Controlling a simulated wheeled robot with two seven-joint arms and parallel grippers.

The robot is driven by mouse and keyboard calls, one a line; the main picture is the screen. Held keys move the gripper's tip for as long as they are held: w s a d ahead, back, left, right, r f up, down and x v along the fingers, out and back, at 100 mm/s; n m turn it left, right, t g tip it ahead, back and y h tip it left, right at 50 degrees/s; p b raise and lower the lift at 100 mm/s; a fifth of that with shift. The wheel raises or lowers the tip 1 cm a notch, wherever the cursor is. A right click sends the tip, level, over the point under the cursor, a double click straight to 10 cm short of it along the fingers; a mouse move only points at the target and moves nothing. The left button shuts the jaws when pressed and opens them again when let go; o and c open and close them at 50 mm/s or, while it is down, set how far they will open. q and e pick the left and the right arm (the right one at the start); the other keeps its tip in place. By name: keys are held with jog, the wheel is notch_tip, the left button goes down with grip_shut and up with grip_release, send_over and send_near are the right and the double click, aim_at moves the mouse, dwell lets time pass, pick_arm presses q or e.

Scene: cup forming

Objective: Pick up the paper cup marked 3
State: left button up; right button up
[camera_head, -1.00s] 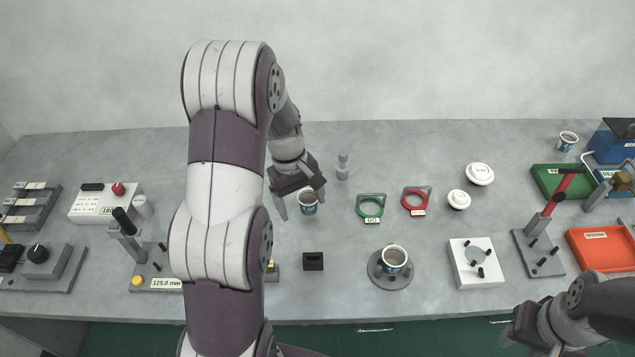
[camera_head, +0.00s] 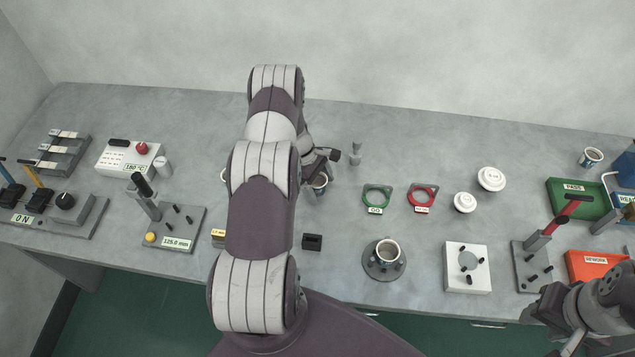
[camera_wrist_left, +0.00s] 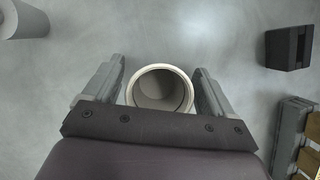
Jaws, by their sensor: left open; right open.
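A paper cup (camera_head: 319,186) stands on the table beside my left arm; its mark is not readable. In the left wrist view the cup's open mouth (camera_wrist_left: 160,91) lies between the two fingers of my left gripper (camera_wrist_left: 160,85). The gripper is open, with a finger on each side of the cup; I cannot tell whether they touch it. In the head view my left gripper (camera_head: 323,165) is partly hidden by its arm. My right gripper (camera_head: 540,306) is open at the lower right, away from the cup.
Another cup (camera_head: 388,252) sits in a round grey fixture. One more cup (camera_head: 591,157) stands at the far right. A small black block (camera_head: 312,242) lies in front of the cup. Green (camera_head: 377,197) and red (camera_head: 422,196) ring gauges lie to its right.

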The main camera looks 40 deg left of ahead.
pick_arm(q)
jog(key=c, duration=1)
